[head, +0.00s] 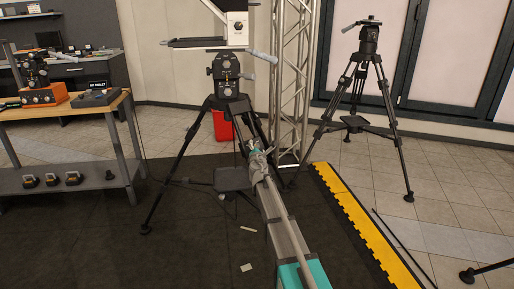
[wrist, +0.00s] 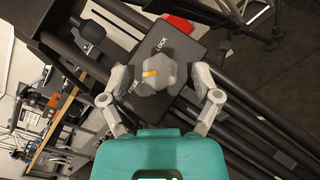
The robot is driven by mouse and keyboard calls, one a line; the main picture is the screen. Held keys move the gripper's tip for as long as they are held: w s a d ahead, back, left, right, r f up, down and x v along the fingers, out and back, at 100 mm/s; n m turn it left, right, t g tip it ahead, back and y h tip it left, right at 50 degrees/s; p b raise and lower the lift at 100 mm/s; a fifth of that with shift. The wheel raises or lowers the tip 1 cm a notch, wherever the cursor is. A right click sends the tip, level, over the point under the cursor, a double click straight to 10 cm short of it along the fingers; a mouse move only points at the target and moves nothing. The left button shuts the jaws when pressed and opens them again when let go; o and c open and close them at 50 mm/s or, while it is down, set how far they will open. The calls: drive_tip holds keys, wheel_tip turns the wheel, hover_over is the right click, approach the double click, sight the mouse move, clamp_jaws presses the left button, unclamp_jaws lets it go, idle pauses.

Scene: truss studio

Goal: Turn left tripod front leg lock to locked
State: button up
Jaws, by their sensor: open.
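The left tripod (head: 186,150) stands upright with black legs under a camera-like head in the head view. My gripper (head: 257,160) is at its front leg and hides the lock there. In the wrist view, the lock is a grey lobed knob (wrist: 170,68) on a dark plate (wrist: 193,50) lettered LOCK and FREE. An orange mark lies on the left part of the knob's face, by the FREE side. My gripper also shows in the wrist view (wrist: 161,75), open, with one finger on each side of the knob. I see gaps beside it; whether a finger touches is unclear.
A metal truss (head: 290,70) and a red bucket (head: 222,127) stand close behind the left tripod. Another tripod (head: 391,135) stands at right. A workbench (head: 75,112) is at left. A yellow mat edge (head: 365,225) runs along the right. The dark floor in front is mostly clear.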

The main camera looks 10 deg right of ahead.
drive_tip(key=shift+w+d, duration=0.1)
drive_tip(key=shift+w, duration=0.5)
clamp_jaws()
